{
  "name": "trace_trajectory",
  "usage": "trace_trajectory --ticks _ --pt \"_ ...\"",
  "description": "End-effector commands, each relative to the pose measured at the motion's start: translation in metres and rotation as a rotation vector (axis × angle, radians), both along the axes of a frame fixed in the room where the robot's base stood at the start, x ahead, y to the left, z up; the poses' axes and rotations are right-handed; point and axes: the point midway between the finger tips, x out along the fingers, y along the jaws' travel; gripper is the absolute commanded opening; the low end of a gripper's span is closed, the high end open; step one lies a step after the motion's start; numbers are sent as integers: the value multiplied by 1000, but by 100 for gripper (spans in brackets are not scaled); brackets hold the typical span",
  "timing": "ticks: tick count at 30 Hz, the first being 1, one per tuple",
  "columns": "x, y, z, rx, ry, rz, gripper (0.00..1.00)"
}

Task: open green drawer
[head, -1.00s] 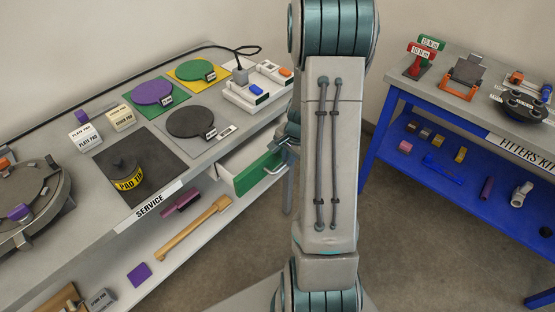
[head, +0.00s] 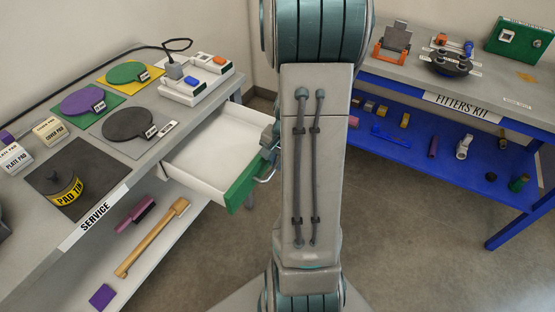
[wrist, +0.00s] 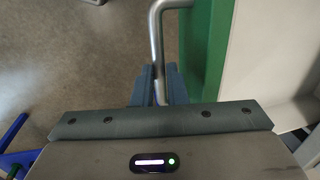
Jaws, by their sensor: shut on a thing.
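The green drawer (head: 238,188) under the service bench is pulled well out, and its pale, empty-looking inside (head: 215,145) shows in the head view. In the wrist view its green front (wrist: 196,50) runs up the right of centre, with the bare metal handle (wrist: 156,40) standing off it. My gripper (wrist: 158,88) is shut on the handle, its blue-grey fingers on either side of the bar. In the head view my gripper (head: 270,145) is at the drawer front, partly hidden behind my arm.
The service bench (head: 150,172) on the left carries coloured pads, a pad tin (head: 65,188) and a white switch box (head: 196,82). A blue fitters' kit table (head: 400,143) stands at the right. Grey floor (head: 400,230) lies open between them.

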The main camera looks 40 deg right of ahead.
Motion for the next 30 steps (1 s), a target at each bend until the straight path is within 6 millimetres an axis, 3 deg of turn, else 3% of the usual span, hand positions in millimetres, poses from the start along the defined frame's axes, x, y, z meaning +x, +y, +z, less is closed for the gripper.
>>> trace_trajectory --ticks 2,3,5,17,23,30 --pt "0 0 0 -1 0 1 0" --pt "0 0 0 -1 0 0 18" --pt "0 -1 0 -1 0 0 34" --pt "-1 -2 7 -1 -3 -4 34" --pt "-5 -5 41 -3 -6 -2 34" --pt "-15 -9 94 -3 -6 -2 34"
